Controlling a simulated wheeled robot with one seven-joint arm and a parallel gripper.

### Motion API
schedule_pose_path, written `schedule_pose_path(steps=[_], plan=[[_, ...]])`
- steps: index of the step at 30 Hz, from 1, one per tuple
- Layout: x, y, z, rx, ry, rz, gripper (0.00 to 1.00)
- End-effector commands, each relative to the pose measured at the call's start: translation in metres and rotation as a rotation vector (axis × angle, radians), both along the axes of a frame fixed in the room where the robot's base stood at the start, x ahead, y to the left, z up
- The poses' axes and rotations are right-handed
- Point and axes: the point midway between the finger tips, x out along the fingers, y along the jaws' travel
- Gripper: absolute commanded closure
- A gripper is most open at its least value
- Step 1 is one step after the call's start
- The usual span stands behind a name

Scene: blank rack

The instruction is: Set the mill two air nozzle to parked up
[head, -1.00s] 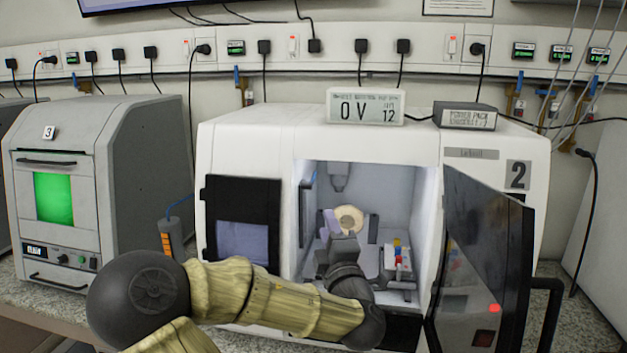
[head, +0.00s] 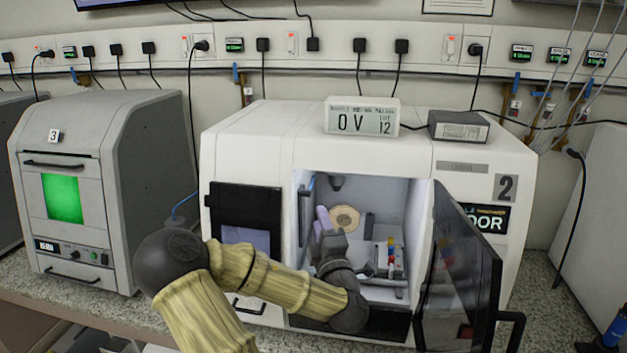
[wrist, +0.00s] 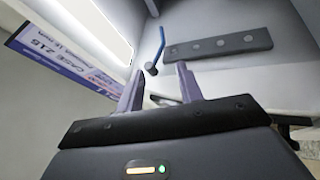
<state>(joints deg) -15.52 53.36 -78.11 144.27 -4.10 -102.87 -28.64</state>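Mill two (head: 470,150) is the white machine marked 2, with its dark door (head: 462,265) swung open to the right. My gripper (head: 322,216) is inside its chamber. In the wrist view my gripper (wrist: 160,82) has its two fingers apart, with nothing between them. A thin blue bent tube on a small dark round base, apparently the air nozzle (wrist: 161,45), shows just beyond the fingertips, pointing upward in that picture. The fingers do not visibly touch it. In the head view a thin blue piece (head: 311,181) shows at the chamber's left side; I cannot tell whether it is the same thing.
A beige disc (head: 345,218) is behind my gripper. A fixture with red, yellow and blue parts (head: 391,252) stands right of it. The wrist view shows a dark bar with round studs (wrist: 218,45) and a printed label panel (wrist: 60,55). Machine 3 (head: 120,170) stands left.

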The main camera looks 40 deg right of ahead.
Motion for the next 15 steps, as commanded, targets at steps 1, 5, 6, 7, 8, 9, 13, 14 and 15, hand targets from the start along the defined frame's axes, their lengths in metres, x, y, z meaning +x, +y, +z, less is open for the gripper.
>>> schedule_pose_path(steps=[1,5,6,7,8,9,13,14,15], plan=[[0.001,-0.001,0.004,0.002,0.005,-0.001,0.63],[0.001,-0.002,0.004,0.004,0.004,-0.003,0.63],[0.001,-0.003,0.003,0.006,0.004,-0.004,0.63],[0.001,-0.004,0.003,0.006,0.004,-0.006,0.63],[0.001,-0.004,0.003,0.007,0.005,-0.006,0.63],[0.001,-0.005,0.003,0.008,0.005,-0.007,0.63],[0.000,-0.007,0.002,0.011,0.005,-0.013,0.63],[0.007,-0.009,0.003,0.008,0.002,-0.008,0.63],[0.014,-0.011,0.005,0.008,0.002,-0.005,0.63]])
